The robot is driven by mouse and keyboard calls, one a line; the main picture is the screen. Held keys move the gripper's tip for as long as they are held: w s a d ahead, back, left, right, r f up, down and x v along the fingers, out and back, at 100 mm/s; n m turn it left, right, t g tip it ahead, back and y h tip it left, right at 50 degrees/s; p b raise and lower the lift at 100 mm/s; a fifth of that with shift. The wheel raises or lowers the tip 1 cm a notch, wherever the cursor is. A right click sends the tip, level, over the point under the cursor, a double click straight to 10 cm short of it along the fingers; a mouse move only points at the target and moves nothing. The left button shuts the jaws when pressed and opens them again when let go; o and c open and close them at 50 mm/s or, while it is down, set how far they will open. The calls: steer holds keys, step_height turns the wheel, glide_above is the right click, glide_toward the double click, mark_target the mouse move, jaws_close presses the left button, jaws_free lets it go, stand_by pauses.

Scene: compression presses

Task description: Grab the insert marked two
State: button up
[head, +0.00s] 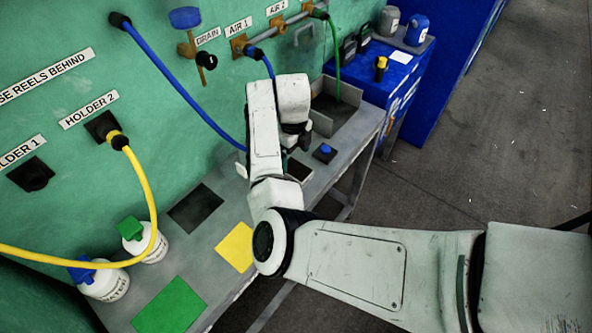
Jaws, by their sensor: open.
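No insert with a readable number two shows in the head view, so I cannot tell where it is. A small dark block with a blue top (325,152) sits on the bench just right of the gripper.
Two white bottles, one green-capped (150,248) and one blue-capped (108,284), stand at the left. Green (170,306), yellow (236,247) and dark (195,208) squares lie bare on the bench. A yellow hose (150,190) hangs from the wall. A blue cabinet (440,85) stands at the far right.

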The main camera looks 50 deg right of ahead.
mark_target(296, 169)
steer(key=f, duration=0.2)
steer(key=s+f+p, duration=0.1)
steer(key=f, duration=0.1)
steer(key=shift+a, duration=0.1)
steer(key=shift+f, duration=0.6)
steer(key=shift+c, duration=0.3)
steer(key=c, duration=1.4)
